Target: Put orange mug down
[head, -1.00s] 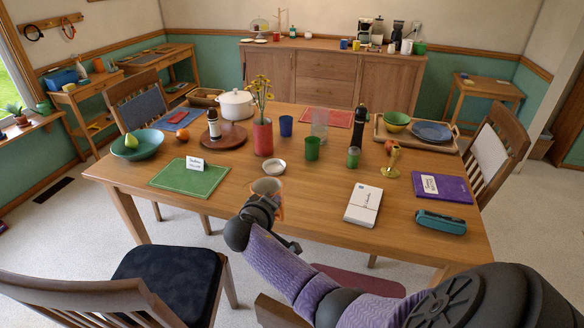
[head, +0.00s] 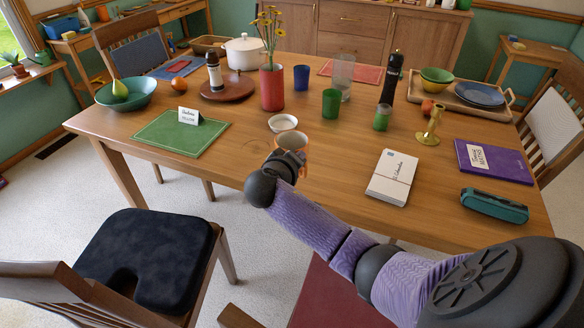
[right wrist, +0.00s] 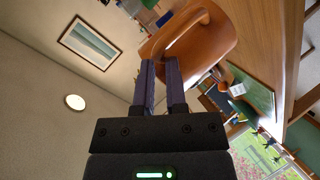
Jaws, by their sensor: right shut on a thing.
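The orange mug (head: 302,146) is at the front edge of the wooden table (head: 340,170) in the head view, with its opening up. My right gripper (head: 285,160) is at its near side. In the right wrist view the mug (right wrist: 210,45) fills the top, and the two fingers of my right gripper (right wrist: 160,66) are shut on its handle side. The exact grip is partly hidden by the fingers. I cannot tell whether the mug's base touches the table. My left gripper is not in view.
A small white bowl (head: 283,123) stands just behind the mug. A green placemat (head: 180,138) with a card lies to the left. A white stack of papers (head: 392,178) lies to the right, beyond free wood. A red vase (head: 272,90) and a green cup (head: 331,103) stand farther back.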

